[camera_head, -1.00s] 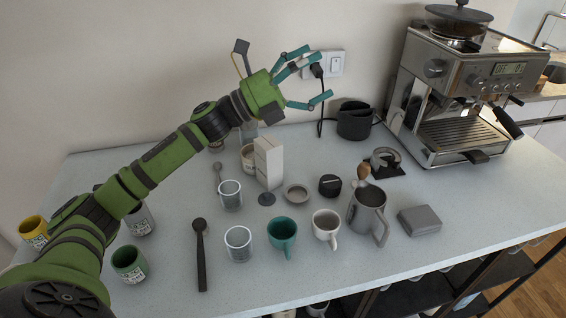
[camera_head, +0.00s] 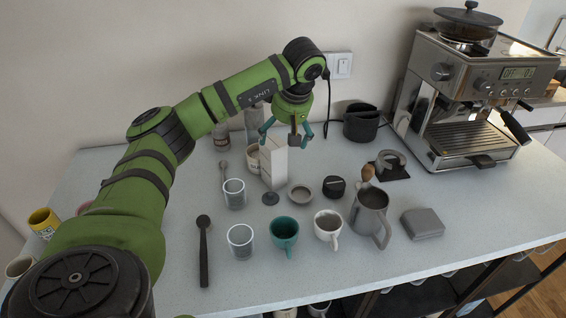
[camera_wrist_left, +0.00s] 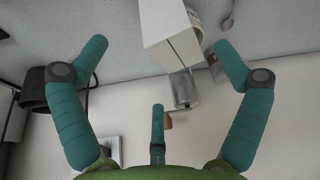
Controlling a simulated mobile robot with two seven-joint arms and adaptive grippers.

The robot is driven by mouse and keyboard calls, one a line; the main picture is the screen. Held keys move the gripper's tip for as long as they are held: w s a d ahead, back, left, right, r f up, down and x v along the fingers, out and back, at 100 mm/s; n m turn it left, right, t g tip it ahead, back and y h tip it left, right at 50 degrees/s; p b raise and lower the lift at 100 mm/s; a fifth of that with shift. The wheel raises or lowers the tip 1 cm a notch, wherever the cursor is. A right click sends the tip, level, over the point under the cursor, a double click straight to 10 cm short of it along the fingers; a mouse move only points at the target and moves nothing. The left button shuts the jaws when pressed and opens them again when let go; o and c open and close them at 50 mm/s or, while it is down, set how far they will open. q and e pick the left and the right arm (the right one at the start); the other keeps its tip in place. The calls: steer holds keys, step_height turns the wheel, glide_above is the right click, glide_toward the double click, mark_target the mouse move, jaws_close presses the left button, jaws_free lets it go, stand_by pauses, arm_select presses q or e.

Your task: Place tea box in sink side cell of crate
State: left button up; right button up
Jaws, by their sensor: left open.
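A tall white box (camera_head: 273,163), which I take to be the tea box, stands upright on the counter near the wall. It also shows at the top middle of the left wrist view (camera_wrist_left: 168,30). My left gripper (camera_head: 288,136) points down just above and slightly right of the box's top. Its teal fingers are spread and empty; in the left wrist view (camera_wrist_left: 158,55) the box shows beyond and between them. Whether a finger touches the box, I cannot tell. No crate shows in either view. My right gripper is out of view.
Close around the box are a glass (camera_head: 234,193), a small dish (camera_head: 300,194) and a black round container (camera_head: 334,187). Cups, a steel pitcher (camera_head: 370,217) and a grey flat box (camera_head: 422,223) stand nearer the front. An espresso machine (camera_head: 465,100) fills the right.

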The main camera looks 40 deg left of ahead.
mark_target(279, 143)
arm_select(q)
steer(key=shift+s+a+r, duration=0.1)
steer(key=shift+a+r, duration=0.05)
steer(key=shift+a, duration=0.25)
steer(key=shift+a+f+y, duration=0.2)
steer(key=shift+f+y, duration=0.1)
steer(key=p+x, duration=0.2)
steer(key=x, duration=0.1)
steer(key=d+p+x, duration=0.1)
steer(key=x, duration=0.1)
steer(key=shift+s+f, duration=0.2)
steer(key=shift+f, duration=0.15)
steer(key=shift+a+f, duration=0.2)
steer(key=shift+f, duration=0.3)
steer(key=c, duration=1.4)
steer(key=shift+o, duration=0.2)
steer(key=shift+r, duration=0.1)
